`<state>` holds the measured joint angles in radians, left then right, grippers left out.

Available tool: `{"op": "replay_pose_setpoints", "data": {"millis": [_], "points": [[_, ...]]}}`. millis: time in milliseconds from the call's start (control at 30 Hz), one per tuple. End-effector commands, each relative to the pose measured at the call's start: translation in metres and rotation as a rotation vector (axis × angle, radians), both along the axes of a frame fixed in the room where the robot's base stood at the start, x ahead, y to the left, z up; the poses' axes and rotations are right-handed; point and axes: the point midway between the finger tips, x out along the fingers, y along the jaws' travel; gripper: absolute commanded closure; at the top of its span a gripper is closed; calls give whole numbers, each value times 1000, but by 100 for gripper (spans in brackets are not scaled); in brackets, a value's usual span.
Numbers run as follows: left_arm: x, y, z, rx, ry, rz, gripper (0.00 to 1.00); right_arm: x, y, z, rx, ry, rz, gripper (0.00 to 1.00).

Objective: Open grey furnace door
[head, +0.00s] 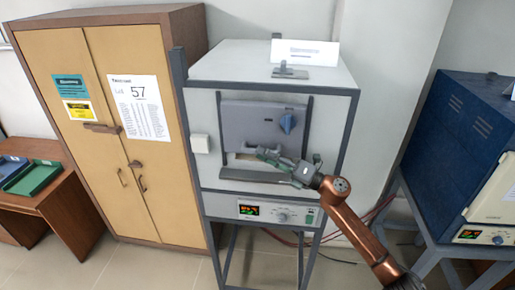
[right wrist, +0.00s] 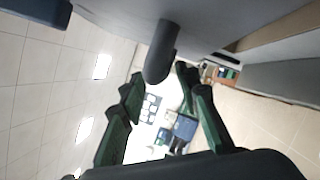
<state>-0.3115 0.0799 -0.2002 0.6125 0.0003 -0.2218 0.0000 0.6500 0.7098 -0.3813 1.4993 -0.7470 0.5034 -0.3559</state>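The grey furnace (head: 345,125) stands in the middle of the head view. In the right wrist view the green fingers (right wrist: 158,92) are spread apart. A dark rounded bar (right wrist: 160,55), apparently the door handle, sticks out from the grey surface toward the gap between them. I cannot tell whether they touch it. My left gripper is not in view.
A ledge (head: 235,174) and a control panel (head: 300,215) lie below the door. A wooden cabinet (head: 60,150) stands close at the left. A blue furnace (head: 455,130) stands at the right. Cables run on the floor between the furnaces.

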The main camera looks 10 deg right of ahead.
Motion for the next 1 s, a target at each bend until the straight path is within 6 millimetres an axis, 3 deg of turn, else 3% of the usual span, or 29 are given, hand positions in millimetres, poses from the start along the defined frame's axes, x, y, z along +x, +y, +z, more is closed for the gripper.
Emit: {"op": "replay_pose_setpoints", "data": {"millis": [167, 533, 1000], "points": [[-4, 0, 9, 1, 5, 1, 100, 12, 17, 6, 1, 2, 0, 70], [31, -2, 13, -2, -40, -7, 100, 16, 22, 5, 0, 1, -1, 70], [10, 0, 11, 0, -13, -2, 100, 16, 22, 5, 1, 2, -1, 100]]}}
